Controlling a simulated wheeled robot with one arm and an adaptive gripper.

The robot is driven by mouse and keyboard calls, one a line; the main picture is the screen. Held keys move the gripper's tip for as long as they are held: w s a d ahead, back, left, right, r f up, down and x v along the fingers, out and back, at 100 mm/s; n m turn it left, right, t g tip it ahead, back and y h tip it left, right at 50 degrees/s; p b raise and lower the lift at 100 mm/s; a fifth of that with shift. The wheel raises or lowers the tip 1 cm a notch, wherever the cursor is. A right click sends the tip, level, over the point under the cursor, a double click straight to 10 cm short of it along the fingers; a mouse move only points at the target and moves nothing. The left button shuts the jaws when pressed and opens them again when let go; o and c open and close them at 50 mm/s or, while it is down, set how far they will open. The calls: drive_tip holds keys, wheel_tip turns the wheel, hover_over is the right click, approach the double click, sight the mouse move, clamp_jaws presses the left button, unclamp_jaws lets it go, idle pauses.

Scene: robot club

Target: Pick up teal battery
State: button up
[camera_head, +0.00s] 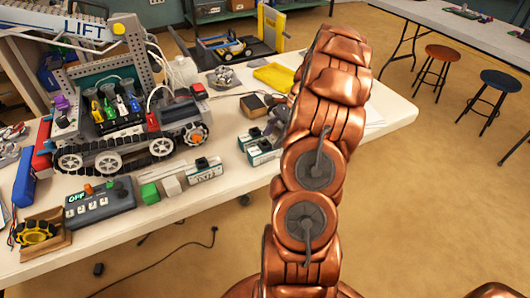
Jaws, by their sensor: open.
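A teal-and-white battery-like block (262,153) with dark parts on top lies near the front right of the table, just left of my copper arm. Its right end is partly hidden by the arm. A similar white block with teal edges and printed text (205,173) lies to its left; I cannot tell for certain which is the teal battery. My gripper (271,127) shows only in part as dark grey pieces at the arm's left edge, just above the first block. It is open; whether it touches the block is unclear.
A tracked robot (130,125) stands on the table (225,208) at left. A dark box (254,105) and yellow tray (273,76) lie behind. Stools (500,82) stand right.

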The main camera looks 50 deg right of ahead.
sight(269, 142)
drive_tip(key=shift+p+x, duration=0.55)
drive_tip(key=shift+x, duration=2.3)
drive_tip(key=shift+w, duration=0.1)
clamp_jaws()
